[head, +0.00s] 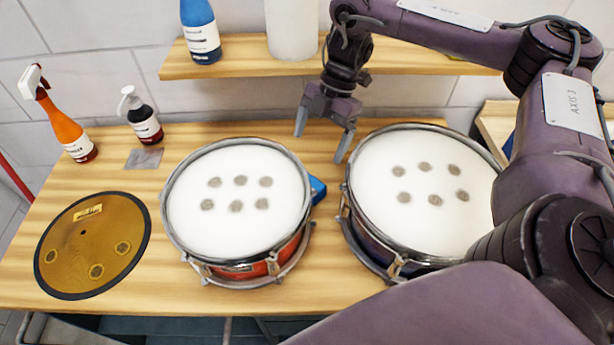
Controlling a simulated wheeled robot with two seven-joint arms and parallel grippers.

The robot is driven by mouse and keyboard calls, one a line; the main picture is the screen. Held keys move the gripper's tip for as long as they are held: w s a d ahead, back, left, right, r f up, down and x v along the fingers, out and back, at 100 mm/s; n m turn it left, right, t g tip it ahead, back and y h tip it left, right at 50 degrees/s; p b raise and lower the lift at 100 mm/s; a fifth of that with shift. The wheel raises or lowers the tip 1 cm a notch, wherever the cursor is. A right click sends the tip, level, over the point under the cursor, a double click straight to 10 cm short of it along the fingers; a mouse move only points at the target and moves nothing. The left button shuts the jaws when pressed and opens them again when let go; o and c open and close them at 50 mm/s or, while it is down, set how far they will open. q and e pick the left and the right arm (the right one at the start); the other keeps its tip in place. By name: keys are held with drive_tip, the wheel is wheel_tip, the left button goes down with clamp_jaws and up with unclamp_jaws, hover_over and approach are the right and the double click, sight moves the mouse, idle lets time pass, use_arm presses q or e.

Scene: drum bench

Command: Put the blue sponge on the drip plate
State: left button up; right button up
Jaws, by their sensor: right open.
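A blue block that looks like the sponge (317,190) lies on the bench between the two drums, partly hidden by the red drum. A small flat grey square (144,158), which looks like the drip plate, lies bare on the bench in front of the pump bottle. My right gripper (322,147) is open, fingers pointing down, above the back of the bench. It is behind the blue sponge, with nothing between its fingers. My left gripper is not in view.
The red drum (236,200) and the dark drum (424,190) fill the middle and right. A golden disc (92,240) lies at the left. An orange spray bottle (62,125) and a pump bottle (142,118) stand behind. A wooden shelf (240,66) overhangs the back.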

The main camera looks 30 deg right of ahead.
drive_tip(key=b, duration=0.3)
hover_over(310, 181)
drive_tip(key=d, duration=0.2)
wheel_tip(310, 181, down, 7)
drive_tip(key=shift+f, duration=0.2)
drive_tip(key=shift+a+f, duration=0.3)
drive_tip(key=shift+f, duration=0.35)
drive_tip(key=b+x, duration=0.1)
drive_tip(key=x, duration=0.2)
drive_tip(key=shift+f+b, duration=0.2)
drive_tip(key=shift+b, duration=0.15)
drive_tip(key=shift+a+f, duration=0.25)
drive_tip(key=shift+f, duration=0.15)
drive_tip(key=c, duration=1.1)
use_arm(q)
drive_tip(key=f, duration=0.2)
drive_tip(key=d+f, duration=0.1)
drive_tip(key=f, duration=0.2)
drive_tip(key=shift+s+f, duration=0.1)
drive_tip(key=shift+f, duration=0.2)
use_arm(e)
drive_tip(key=shift+r, duration=0.1)
